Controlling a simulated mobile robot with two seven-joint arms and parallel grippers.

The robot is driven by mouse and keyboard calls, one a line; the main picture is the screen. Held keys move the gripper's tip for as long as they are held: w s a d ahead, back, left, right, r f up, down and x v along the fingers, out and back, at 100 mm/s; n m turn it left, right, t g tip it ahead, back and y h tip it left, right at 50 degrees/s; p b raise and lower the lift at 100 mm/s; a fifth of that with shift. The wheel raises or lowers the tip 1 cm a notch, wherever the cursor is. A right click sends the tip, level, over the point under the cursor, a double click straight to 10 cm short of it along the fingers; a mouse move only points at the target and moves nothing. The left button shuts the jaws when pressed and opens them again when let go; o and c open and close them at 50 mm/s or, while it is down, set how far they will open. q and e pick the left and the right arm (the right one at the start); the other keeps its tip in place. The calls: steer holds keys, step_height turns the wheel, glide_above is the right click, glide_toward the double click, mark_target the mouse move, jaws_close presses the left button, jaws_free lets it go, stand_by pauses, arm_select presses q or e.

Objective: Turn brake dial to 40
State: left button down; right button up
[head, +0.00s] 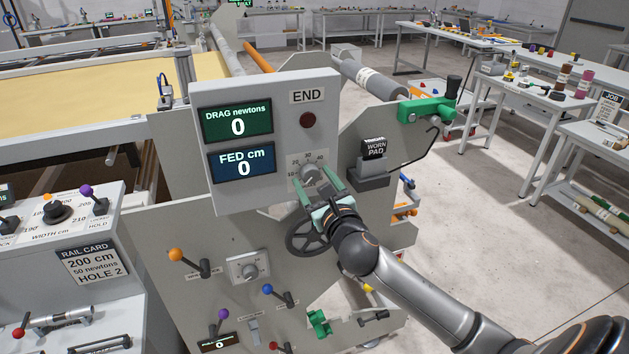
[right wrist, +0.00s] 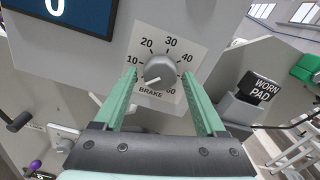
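The brake dial (head: 308,173) is a round grey knob on the white-grey panel, below the red button. In the right wrist view the knob (right wrist: 159,69) sits on a white scale plate (right wrist: 172,42) with 10, 20, 30, 40 and 60 readable. The white mark on the knob points to the lower left, below the 10. My right gripper (head: 311,179) is at the dial, with its green fingers open on both sides of the knob. In the right wrist view a gap shows between the knob and each finger. The fingers cover part of the scale. My left gripper is out of view.
The panel's displays read DRAG newtons 0 (head: 237,122) and FED cm 0 (head: 242,162). A dark handwheel (head: 309,236) is just below the gripper. The worn pad block (head: 373,151) is right of the panel. Levers with coloured knobs stand lower left.

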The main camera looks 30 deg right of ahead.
jaws_close()
stand_by(0.3)
stand_by(0.3)
